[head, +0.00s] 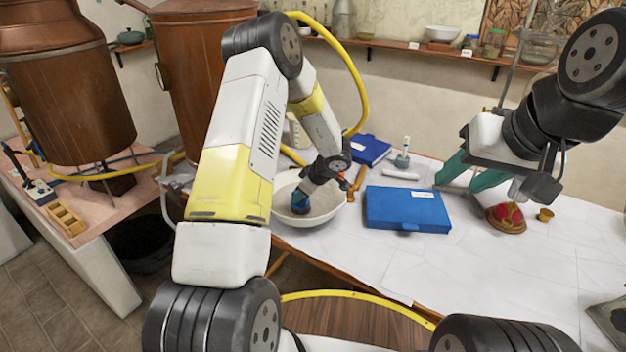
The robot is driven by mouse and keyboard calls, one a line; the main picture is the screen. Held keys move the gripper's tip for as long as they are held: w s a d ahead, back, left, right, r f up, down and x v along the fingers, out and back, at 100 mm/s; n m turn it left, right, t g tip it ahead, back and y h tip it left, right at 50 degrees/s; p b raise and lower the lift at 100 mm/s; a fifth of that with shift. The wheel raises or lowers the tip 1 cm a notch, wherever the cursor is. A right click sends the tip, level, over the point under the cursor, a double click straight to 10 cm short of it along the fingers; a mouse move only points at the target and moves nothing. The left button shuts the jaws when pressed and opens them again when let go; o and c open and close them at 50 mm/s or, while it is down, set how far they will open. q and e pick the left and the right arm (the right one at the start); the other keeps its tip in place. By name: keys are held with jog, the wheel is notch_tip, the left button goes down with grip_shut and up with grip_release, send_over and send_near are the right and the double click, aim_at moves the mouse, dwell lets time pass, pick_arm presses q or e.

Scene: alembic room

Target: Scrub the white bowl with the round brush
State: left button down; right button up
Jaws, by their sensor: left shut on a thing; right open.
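The white bowl (332,211) stands upright near the table's front edge, in the middle of the head view. My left gripper (300,200) reaches down into the bowl, its dark blue-teal end low over the greyish inside. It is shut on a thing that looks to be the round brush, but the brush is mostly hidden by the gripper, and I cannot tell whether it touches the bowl. My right gripper (470,177) is open and empty, with teal fingers spread above the table to the right.
A blue case (407,209) lies right of the bowl; another blue box (369,149) lies behind. An orange-brown handle (358,179) shows beside the bowl. A red object on a round wooden base (507,218) and a small brass cup (545,215) stand near my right gripper.

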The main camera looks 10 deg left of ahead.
pick_arm(q)
jog(key=shift+w+d, duration=0.2)
jog(key=shift+d, duration=0.85)
jog(key=shift+w+a, duration=0.75)
jog(key=shift+w, duration=0.05)
jog(key=shift+s+a+f, duration=0.1)
jog(key=shift+s+a, duration=0.1)
jog(key=shift+s, duration=0.35)
jog(key=shift+s+a, duration=0.15)
jog(key=shift+s, duration=0.4)
jog(key=shift+w+d+r, duration=0.15)
jog(key=shift+r, duration=1.5)
jog(key=shift+w+d+r, duration=0.15)
jog(key=shift+w+r, duration=0.05)
jog(key=shift+r, duration=1.45)
jog(key=shift+w+d+r, duration=0.15)
jog(key=shift+r, duration=1.8)
jog(key=shift+r, duration=2)
